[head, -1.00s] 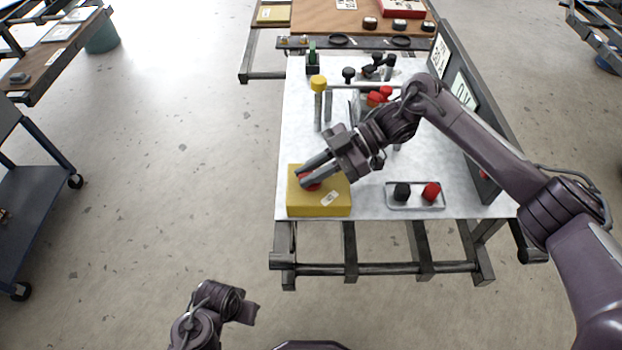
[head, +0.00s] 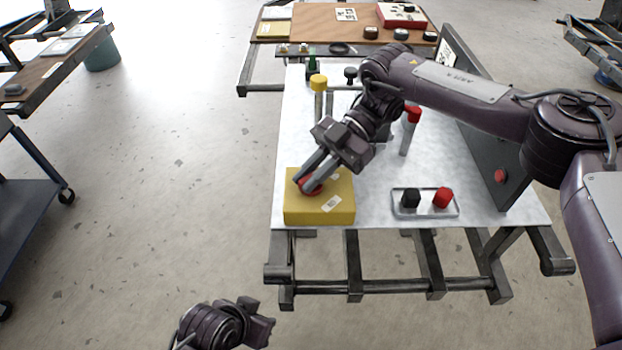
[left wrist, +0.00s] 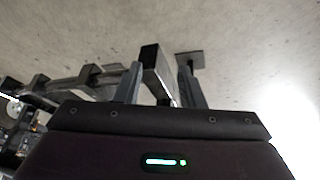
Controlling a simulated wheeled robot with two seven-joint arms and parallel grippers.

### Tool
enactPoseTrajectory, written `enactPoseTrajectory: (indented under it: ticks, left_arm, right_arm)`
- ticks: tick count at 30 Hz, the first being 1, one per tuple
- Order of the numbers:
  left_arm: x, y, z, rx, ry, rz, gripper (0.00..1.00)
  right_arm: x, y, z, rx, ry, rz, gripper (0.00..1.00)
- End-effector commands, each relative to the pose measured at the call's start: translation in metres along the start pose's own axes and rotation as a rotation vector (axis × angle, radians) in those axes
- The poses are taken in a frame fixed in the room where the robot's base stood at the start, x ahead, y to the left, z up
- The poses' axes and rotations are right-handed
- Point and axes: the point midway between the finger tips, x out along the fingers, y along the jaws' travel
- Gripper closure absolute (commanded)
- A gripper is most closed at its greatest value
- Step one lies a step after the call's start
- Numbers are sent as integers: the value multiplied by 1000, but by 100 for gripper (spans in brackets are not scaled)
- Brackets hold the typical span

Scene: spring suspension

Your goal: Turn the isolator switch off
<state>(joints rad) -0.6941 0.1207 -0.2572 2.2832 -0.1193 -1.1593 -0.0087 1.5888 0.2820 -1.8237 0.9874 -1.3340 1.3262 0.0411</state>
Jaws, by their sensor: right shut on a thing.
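The isolator switch is a yellow box (head: 335,212) with a red knob (head: 315,189) on top, at the front left corner of the white bench. My right gripper (head: 306,187) reaches down to it from the upper right and is shut on the red knob. The fingers hide part of the knob, and I cannot read its position. My left gripper (head: 262,325) is low in the head view, off the bench and away from the switch. In the left wrist view its two fingers (left wrist: 162,85) stand apart with nothing held between them.
A metal tray (head: 425,214) with a black and a red knob sits right of the switch. A yellow-topped post (head: 318,84) and a red-topped post (head: 413,115) stand behind. An upright grey panel (head: 485,150) bounds the bench's right side.

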Motion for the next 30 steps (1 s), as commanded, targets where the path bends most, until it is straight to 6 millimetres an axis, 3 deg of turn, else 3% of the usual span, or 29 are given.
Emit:
enactPoseTrajectory:
  ticks: [27,28,30]
  left_arm:
    - [6,11,-9,18,80,23,65]
    - [6,11,-9,18,80,23,65]
    - [6,11,-9,18,80,23,65]
  right_arm:
    - [1,0,-1,-38,4,-86,100]
    - [1,0,-1,-38,4,-85,84]
    - [1,0,-1,-38,4,-86,75]
